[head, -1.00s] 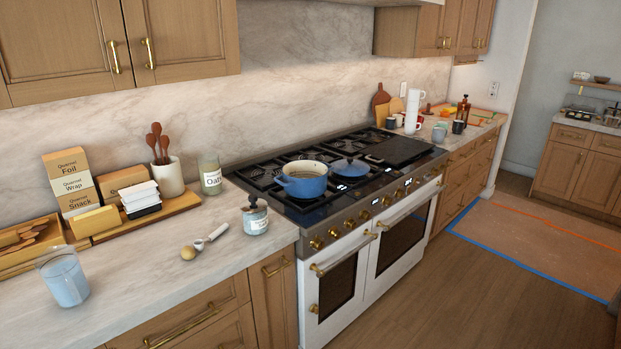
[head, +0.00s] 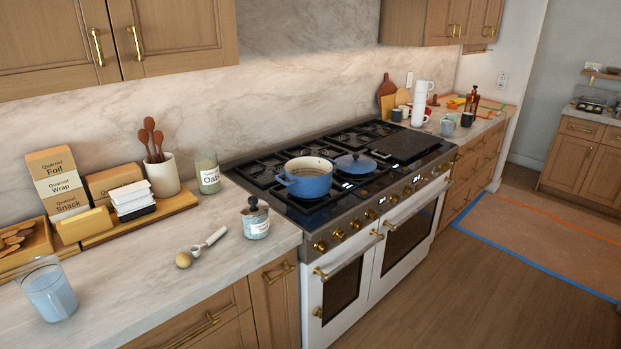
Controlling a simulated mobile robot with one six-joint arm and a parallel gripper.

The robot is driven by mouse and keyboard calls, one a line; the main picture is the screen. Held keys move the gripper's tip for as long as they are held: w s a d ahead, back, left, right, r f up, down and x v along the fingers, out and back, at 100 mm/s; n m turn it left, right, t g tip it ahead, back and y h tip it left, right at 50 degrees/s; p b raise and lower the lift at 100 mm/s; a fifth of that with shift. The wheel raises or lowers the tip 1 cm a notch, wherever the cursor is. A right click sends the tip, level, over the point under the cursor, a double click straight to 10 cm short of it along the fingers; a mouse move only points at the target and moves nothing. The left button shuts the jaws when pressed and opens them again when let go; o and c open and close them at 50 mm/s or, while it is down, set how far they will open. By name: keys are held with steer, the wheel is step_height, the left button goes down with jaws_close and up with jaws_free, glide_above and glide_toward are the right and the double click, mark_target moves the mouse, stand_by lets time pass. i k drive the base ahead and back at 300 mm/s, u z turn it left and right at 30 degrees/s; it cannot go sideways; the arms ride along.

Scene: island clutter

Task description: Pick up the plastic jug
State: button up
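A clear, see-through vessel with pale blue contents (head: 52,294) stands upright on the marble counter at the lower left. It looks most like the plastic jug, but I cannot make out a handle or spout. Nothing touches it. My gripper is not in view, so its state does not show.
A wooden tray (head: 188,203) with boxes and a utensil crock (head: 163,176) lies behind the vessel. A blue pot (head: 306,181) sits on the stove.

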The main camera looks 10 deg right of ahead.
mark_target(43, 281)
steer(key=u, duration=4.35)
steer(key=i, duration=0.1)
steer(key=z, duration=2.7)
steer(key=i, duration=0.6)
steer(key=k, duration=0.25)
steer(key=u, duration=0.1)
